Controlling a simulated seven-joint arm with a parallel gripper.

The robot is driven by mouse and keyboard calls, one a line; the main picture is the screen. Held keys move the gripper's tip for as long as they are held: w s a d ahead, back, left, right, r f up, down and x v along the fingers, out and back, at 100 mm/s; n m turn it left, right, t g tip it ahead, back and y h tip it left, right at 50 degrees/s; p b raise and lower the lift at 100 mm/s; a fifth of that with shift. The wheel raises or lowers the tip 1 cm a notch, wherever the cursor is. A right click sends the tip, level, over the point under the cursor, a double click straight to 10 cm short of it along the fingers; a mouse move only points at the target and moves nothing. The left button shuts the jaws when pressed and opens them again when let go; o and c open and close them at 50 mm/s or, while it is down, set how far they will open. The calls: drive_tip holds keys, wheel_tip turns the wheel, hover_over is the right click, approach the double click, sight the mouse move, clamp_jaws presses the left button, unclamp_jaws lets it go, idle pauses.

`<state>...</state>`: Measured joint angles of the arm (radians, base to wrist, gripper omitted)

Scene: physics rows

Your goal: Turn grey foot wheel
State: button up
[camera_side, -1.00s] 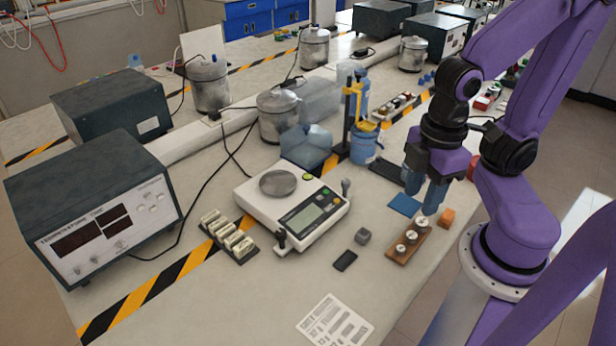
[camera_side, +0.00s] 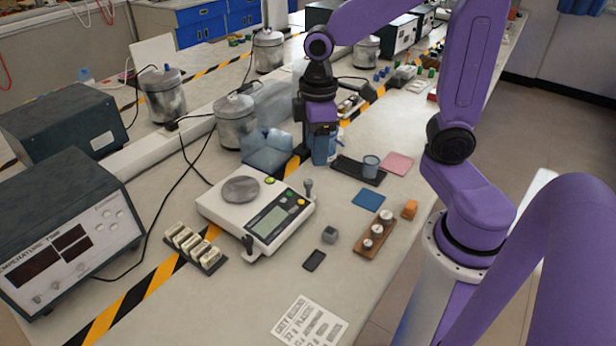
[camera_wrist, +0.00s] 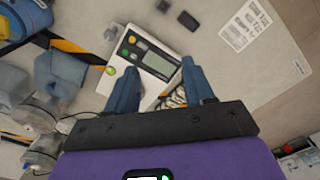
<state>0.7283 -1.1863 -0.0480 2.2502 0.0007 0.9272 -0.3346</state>
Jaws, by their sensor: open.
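A white balance (camera_side: 222,208) with a round grey pan and a display stands mid-table. A grey foot wheel (camera_side: 308,189) stands upright at its right corner, beside the coloured buttons; what looks like this wheel also shows in the wrist view (camera_wrist: 110,32). A black foot wheel (camera_side: 248,243) is at its front corner. My gripper (camera_side: 322,152) points down behind the grey wheel, apart from it. In the wrist view my gripper (camera_wrist: 160,88) is open, its two blue fingers spread and nothing between them, with the balance beyond.
A wooden block with weights (camera_side: 373,236), a small grey cube (camera_side: 330,235) and a black slab (camera_side: 314,260) lie right of the balance. A dark tray (camera_side: 346,167) bears a cup (camera_side: 370,166).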

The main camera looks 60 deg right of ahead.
drive_tip(key=m, duration=0.2)
approach(308, 182)
wheel_tip(308, 182, down, 8)
drive_tip(key=shift+w+d+f, duration=0.1)
drive_tip(key=shift+f, duration=0.1)
idle(0.7)
clamp_jaws()
